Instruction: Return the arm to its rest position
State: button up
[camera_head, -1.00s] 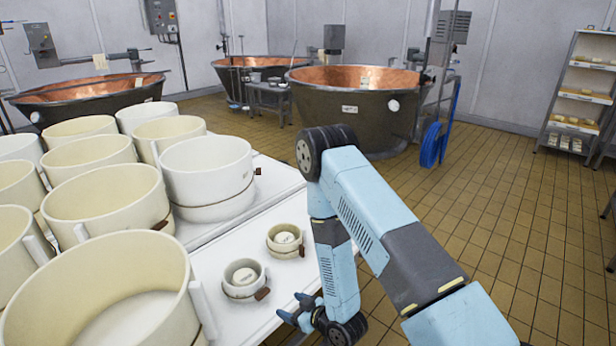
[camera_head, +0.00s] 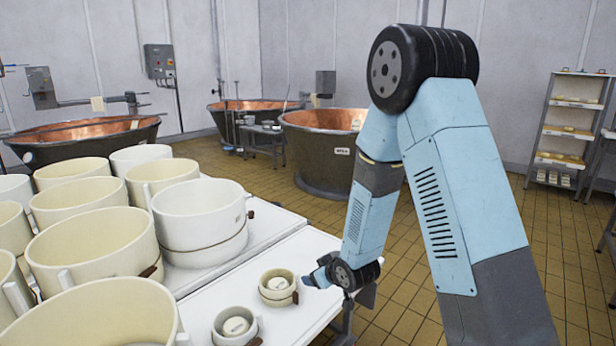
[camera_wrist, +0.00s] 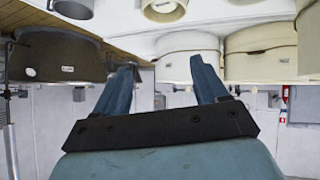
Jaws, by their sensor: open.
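My gripper (camera_head: 318,276) hangs at the right edge of the white table (camera_head: 300,255), just right of a small cream mould (camera_head: 278,285). In the wrist view my gripper (camera_wrist: 163,70) shows two blue fingers spread apart with nothing between them. My arm is bent, with its elbow raised high in front of the head camera. A second small greyish mould (camera_head: 235,325) stands nearer on the table. The gripper's exact height above the table is hard to tell.
Large cream moulds (camera_head: 95,240) and a white mould (camera_head: 200,215) crowd the left table. Copper vats (camera_head: 325,150) stand behind, the nearest partly hidden by my arm. A shelf rack (camera_head: 565,130) stands back right. Tiled floor (camera_head: 400,290) is open between.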

jog(key=s+d+r+m+g+h, duration=0.15)
jog(key=s+d+r, duration=0.25)
jog(key=d+r, duration=0.5)
jog(key=s+d+r+m+t+h, duration=0.1)
jog(key=s+d+r+m+h, duration=0.3)
jog(key=r, duration=0.9)
jog(key=s+d+r+m+g, duration=0.1)
jog(key=s+d+r, duration=0.1)
jog(key=s, duration=0.5)
jog(key=s+d+r+g, duration=0.1)
jog(key=s+d+r, duration=0.2)
jog(key=s, duration=0.4)
jog(key=s+d+r+m+g, duration=0.1)
jog(key=s+d+r, duration=0.1)
jog(key=s+r, duration=0.2)
jog(key=s, duration=0.3)
jog(key=shift+s+d+r+m, duration=0.25)
jog(key=shift+s+r+m, duration=0.1)
